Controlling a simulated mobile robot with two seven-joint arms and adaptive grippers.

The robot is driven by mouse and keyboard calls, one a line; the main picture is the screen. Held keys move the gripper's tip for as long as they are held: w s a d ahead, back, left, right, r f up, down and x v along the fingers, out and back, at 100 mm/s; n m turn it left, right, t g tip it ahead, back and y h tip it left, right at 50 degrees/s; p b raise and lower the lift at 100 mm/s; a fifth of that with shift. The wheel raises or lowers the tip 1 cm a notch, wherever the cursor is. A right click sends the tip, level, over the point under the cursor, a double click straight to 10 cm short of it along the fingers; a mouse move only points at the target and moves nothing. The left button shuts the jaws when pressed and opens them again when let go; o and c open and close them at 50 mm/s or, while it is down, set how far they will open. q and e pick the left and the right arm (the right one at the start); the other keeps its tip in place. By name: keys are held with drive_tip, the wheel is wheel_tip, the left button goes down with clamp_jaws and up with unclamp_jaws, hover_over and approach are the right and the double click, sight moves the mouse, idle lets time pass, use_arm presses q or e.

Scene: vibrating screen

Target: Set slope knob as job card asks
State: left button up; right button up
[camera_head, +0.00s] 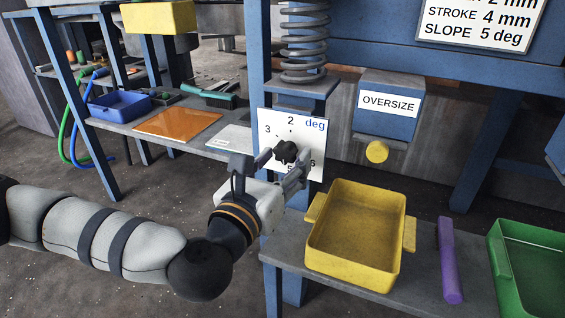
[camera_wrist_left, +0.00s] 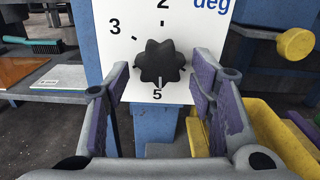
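The black lobed slope knob (camera_head: 286,151) is on a white dial plate (camera_head: 313,140) marked "deg". In the left wrist view the knob (camera_wrist_left: 161,63) has a short white mark at its lower edge, just above the number 5. The job card (camera_head: 480,25) reads STROKE 4 mm and SLOPE 5 deg; its top line is cut off. My left gripper (camera_head: 281,166) is at the dial. In the left wrist view its purple-padded fingers (camera_wrist_left: 156,100) are apart on either side of the knob, with gaps between. My right gripper is out of view.
A yellow tray (camera_head: 317,252), a purple bar (camera_head: 449,260) and a green tray (camera_head: 497,262) are on the bench at right. A yellow knob (camera_head: 377,152) sticks out below the OVERSIZE label. A coil spring (camera_head: 303,45) stands above the dial. A side bench holds a blue tray (camera_head: 120,106).

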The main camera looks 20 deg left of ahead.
use_arm(q)
drive_tip(key=c, duration=0.8)
drive_tip(key=shift+r+m+p, duration=0.15)
drive_tip(key=shift+m+p, duration=0.25)
drive_tip(key=shift+p, duration=0.2)
drive_tip(key=shift+f, duration=0.2)
drive_tip(key=o, duration=1.1)
drive_tip(key=shift+s, duration=0.1)
drive_tip(key=s, duration=0.7)
drive_tip(key=shift+s+a, duration=0.15)
